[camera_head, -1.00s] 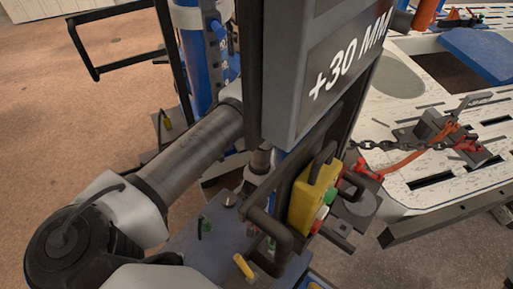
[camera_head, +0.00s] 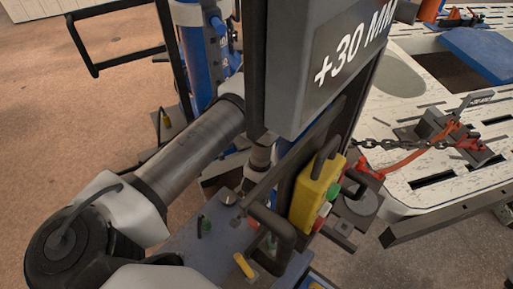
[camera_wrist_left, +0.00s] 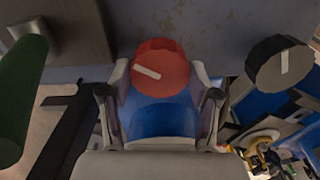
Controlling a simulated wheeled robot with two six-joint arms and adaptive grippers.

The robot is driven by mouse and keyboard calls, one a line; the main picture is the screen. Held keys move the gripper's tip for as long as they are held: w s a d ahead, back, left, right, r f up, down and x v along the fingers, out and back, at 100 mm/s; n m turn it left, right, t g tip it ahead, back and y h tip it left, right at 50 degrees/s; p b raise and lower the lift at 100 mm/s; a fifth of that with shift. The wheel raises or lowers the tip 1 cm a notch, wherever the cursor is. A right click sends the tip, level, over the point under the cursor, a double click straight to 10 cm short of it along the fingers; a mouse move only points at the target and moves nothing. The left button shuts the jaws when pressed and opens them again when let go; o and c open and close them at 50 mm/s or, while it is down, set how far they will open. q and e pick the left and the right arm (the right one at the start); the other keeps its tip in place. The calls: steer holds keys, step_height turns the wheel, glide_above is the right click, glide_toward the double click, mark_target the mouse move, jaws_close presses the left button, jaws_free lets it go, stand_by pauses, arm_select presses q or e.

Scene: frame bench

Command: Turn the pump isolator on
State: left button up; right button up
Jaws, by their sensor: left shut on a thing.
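In the left wrist view a red rotary knob (camera_wrist_left: 165,62) with a white pointer bar sits on a worn grey-blue panel (camera_wrist_left: 205,22). The bar lies near horizontal, tilted slightly down to the right. My left gripper (camera_wrist_left: 160,80) has one finger on each side of the red knob and is shut on it. No label is readable, so I cannot confirm that this is the pump isolator. In the head view my left arm reaches up behind the dark column, and its gripper and the knob are hidden. My right gripper is not in view.
A black knob (camera_wrist_left: 280,66) with a near-upright white bar is to the right, and a green cylinder (camera_wrist_left: 22,95) to the left. In the head view a yellow box (camera_head: 316,193) with buttons and a pale slotted bench (camera_head: 412,170) stand to the right.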

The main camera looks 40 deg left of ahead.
arm_select(q)
steer(key=m, duration=0.5)
steer(key=shift+m, duration=0.3)
steer(key=m, duration=0.5)
steer(key=shift+m, duration=0.4)
steer(key=o, duration=1.2)
steer(key=shift+f, duration=0.1)
steer(key=shift+c, duration=0.2)
step_height(320, 180, up, 12)
